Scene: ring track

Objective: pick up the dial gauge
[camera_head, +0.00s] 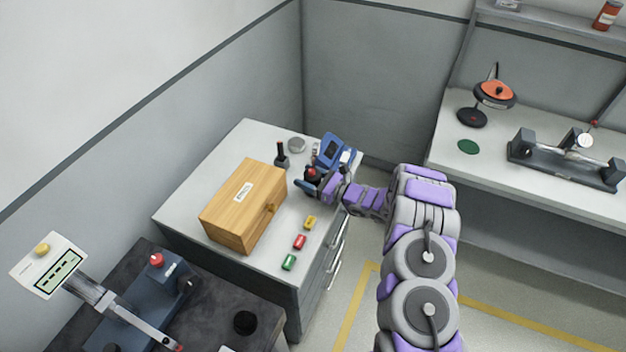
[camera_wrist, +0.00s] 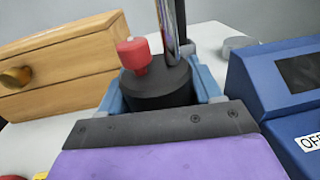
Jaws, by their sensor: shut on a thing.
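My gripper (camera_head: 312,176) is over the right side of the grey cabinet top, beside a blue device. Its blue jaws (camera_wrist: 160,90) are closed around a black round-bodied piece (camera_wrist: 157,88) with a red knob and a shiny upright part. I take this piece to be the dial gauge; no dial face shows on it. In the head view it is small and partly hidden by my gripper. I cannot tell whether its underside touches the cabinet top. Another small white dial (camera_head: 583,139) shows on a dark fixture on the right bench.
A wooden box (camera_head: 243,207) stands left of my gripper. The blue device (camera_wrist: 278,85) is close on the right. A small black stand (camera_head: 281,155) and a grey disc (camera_head: 297,144) lie behind. Yellow, red and green blocks (camera_head: 299,242) line the cabinet's front edge.

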